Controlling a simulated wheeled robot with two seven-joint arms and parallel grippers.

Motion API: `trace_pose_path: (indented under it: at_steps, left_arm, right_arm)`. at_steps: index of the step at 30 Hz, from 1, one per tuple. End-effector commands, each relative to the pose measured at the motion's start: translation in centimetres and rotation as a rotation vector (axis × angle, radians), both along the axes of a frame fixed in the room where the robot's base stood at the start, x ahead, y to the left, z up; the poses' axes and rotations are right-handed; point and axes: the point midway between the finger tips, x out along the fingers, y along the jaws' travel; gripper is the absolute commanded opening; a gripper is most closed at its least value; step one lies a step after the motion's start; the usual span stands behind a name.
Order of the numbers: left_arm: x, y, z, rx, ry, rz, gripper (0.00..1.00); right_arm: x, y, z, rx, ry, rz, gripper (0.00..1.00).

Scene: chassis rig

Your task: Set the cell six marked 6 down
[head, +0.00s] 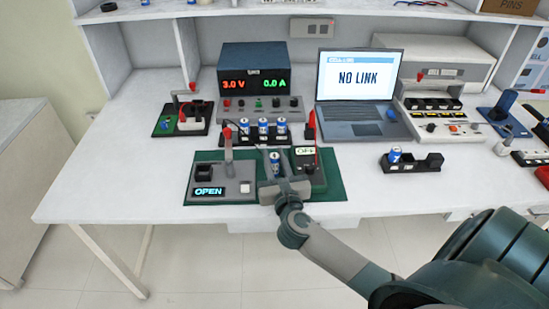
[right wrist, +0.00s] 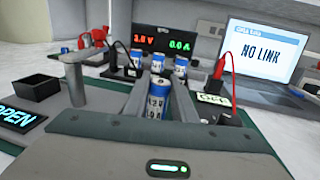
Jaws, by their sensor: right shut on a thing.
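My right gripper (head: 275,168) is shut on a blue and white cell (head: 275,156), held upright between the fingers. The held cell also shows large in the right wrist view (right wrist: 158,98); I cannot read a 6 on it. It is over the green mat (head: 322,190), between the grey fixture with the OPEN display (head: 209,190) and the dark device with a small lit display (head: 305,151). The grey fixture has an empty-looking black square socket (head: 204,172). Whether the cell touches anything below is hidden by the gripper. My left gripper is not in view.
A black rack with several blue cells (head: 263,127) stands just behind the held cell. A power supply (head: 254,75) and a NO LINK laptop (head: 360,82) stand behind. A black holder with one blue cell (head: 395,155) is at the right. The table's left part (head: 110,180) is clear.

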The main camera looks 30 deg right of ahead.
Motion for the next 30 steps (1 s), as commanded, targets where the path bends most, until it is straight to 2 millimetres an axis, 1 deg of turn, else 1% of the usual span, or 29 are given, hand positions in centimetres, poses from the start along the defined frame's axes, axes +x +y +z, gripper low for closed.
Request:
trace_pose_path:
  at_steps: [3,4,6,15,19,25,30]
  left_arm:
    - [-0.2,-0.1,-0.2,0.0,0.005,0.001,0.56]
    - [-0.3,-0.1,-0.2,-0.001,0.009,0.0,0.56]
    - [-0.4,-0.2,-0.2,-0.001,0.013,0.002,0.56]
    - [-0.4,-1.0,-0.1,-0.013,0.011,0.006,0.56]
    - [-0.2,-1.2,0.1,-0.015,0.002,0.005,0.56]
    - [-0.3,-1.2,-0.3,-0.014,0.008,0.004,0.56]
    - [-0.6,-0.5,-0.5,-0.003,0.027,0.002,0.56]
  right_arm:
    - [0.0,0.0,-0.3,0.0,0.0,-0.001,0.0]
    - [0.0,0.0,-0.3,0.0,0.0,-0.001,0.26]
    - [0.0,0.0,-0.2,0.0,0.0,-0.001,0.43]
    - [0.0,0.0,-0.2,0.0,0.0,0.0,0.43]
    - [0.0,0.0,0.2,0.0,-0.001,0.001,0.43]
    - [-1.8,0.8,-0.1,0.001,0.001,0.001,0.43]
    - [-4.3,1.8,-0.2,0.002,0.001,0.001,0.43]
